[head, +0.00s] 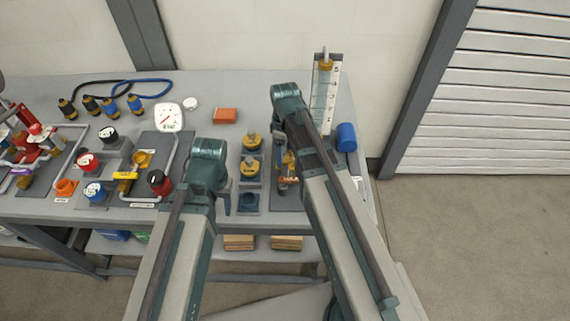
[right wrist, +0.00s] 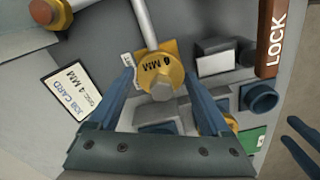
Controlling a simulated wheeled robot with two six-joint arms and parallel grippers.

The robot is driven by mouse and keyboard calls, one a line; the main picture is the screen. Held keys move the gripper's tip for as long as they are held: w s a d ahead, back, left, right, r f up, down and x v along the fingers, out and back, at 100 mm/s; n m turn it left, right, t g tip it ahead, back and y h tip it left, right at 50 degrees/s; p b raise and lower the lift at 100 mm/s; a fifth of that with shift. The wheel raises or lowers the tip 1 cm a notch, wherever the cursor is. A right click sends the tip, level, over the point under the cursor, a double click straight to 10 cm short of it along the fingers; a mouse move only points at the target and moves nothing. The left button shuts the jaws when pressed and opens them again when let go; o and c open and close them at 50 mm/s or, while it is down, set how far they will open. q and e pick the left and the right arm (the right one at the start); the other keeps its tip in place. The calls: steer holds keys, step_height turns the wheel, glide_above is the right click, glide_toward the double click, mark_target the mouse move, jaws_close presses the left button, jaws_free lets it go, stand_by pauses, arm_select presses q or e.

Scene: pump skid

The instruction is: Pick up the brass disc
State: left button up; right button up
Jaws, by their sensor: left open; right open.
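In the right wrist view a brass disc (right wrist: 160,75) marked 6 MM sits on a yellow plate at the end of a grey pipe. My right gripper (right wrist: 163,88) is open, with its blue fingers on either side of this disc; contact cannot be told. In the head view my right forearm partly hides this spot. Two more brass discs (head: 251,141) (head: 250,167) sit in dark holders left of my right arm. One disc (right wrist: 232,122) shows partly behind a finger. My left gripper (head: 228,203) is open and empty, near the front edge.
An empty blue holder (head: 248,201) stands near the front edge. A job card (right wrist: 70,93) reads DISC: 4 MM. A blue cylinder (head: 346,137) and a tall gauge (head: 324,90) stand to the right.

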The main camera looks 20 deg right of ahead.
mark_target(285, 150)
arm_select(q)
steer(key=shift+f, duration=0.2)
arm_select(e)
steer(key=shift+f, duration=0.2)
steer(key=c, duration=1.2)
arm_select(q)
steer(key=shift+r, duration=0.1)
arm_select(e)
step_height(285, 150, up, 10)
steer(key=p, duration=1)
arm_select(q)
step_height(285, 150, up, 10)
